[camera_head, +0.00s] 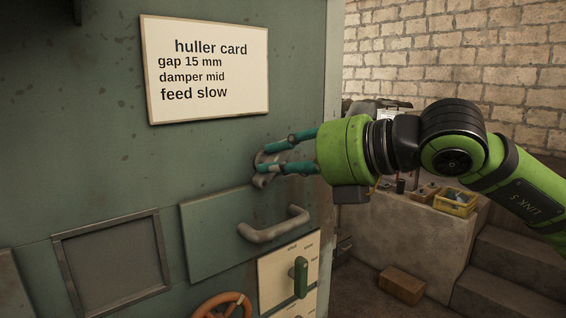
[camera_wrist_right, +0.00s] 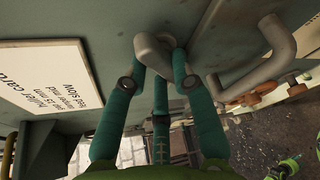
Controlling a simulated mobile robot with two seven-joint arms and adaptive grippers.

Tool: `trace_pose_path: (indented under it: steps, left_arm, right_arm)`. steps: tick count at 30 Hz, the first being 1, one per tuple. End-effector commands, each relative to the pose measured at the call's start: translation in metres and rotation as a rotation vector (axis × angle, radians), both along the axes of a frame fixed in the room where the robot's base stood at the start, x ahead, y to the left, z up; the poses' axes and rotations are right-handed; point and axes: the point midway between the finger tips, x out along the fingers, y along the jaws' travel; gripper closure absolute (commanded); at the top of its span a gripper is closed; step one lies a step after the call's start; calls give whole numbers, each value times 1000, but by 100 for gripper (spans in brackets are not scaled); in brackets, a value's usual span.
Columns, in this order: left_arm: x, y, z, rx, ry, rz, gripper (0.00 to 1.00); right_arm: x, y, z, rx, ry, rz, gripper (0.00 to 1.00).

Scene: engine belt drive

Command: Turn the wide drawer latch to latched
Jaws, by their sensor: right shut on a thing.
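The wide drawer (camera_head: 212,238) is a flat grey-green front with a bar handle (camera_head: 275,229), set into the green machine panel. The drawer latch (camera_head: 262,181) is a small grey metal piece just above the drawer's top edge. It also shows in the right wrist view (camera_wrist_right: 153,52), between the teal fingers. My right gripper (camera_head: 265,158) reaches in from the right and is shut on the latch. The fingers hide part of the latch in the head view, so its exact angle is hard to read.
A white huller card (camera_head: 206,108) hangs above. Below the drawer are a green lever (camera_head: 300,277) on a pale plate and an orange handwheel (camera_head: 222,305). A framed panel (camera_head: 112,262) is at left. A stone bench with a yellow crate (camera_head: 455,203) stands at right.

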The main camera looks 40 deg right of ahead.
Motion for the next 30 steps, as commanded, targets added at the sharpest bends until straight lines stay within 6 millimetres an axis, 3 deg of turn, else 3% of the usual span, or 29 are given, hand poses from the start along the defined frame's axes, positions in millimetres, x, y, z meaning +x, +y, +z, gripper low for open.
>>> trace_pose_path:
  steps: [18,30]
  left_arm:
    - [1,-1,-34,-1,-2,1,55]
    - [1,-1,-54,0,-1,2,55]
  right_arm:
    - [0,6,-3,-565,-48,-1,100]
    - [-1,8,-2,-774,-64,1,100]
